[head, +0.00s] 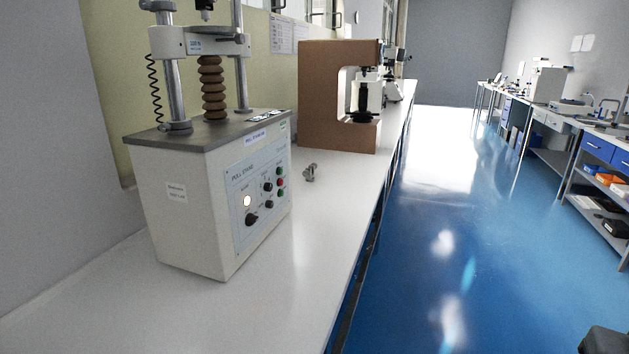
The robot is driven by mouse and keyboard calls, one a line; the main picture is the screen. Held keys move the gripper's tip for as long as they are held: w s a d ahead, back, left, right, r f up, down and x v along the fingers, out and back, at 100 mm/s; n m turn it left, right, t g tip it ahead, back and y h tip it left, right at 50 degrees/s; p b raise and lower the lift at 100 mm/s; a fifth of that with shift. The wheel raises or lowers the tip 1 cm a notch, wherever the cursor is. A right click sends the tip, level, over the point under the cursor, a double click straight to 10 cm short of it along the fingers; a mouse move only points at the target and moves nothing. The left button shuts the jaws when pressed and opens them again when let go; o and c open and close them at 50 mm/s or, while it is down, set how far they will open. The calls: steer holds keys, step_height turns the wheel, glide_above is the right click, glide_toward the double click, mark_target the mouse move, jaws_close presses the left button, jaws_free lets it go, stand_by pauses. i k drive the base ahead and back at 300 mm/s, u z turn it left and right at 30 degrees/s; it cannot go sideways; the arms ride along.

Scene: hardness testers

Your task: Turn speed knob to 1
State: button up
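A pull stand (190,220) with a cream cabinet and grey top stands on the white bench at the left. Its front panel (240,186) faces right and is seen at a slant. A large black knob (252,219) sits low on the panel, below a lit round lamp (247,201). Two smaller black knobs, an upper one (268,186) and a lower one (268,203), sit to its right, beside a column of green and red buttons (280,181). The small labels are too blurred to tell which knob is speed or its setting.
A small metal part (310,172) lies on the white bench (290,270) right of the pull stand. A brown hardness tester (320,95) stands behind it. The blue floor (440,250) is clear between this bench and the benches at right.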

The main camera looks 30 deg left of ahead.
mark_target(269, 186)
steer(key=u, duration=0.05)
steer(key=i, duration=0.6)
steer(key=u, duration=0.7)
steer(key=i, duration=0.45)
steer(key=u, duration=0.4)
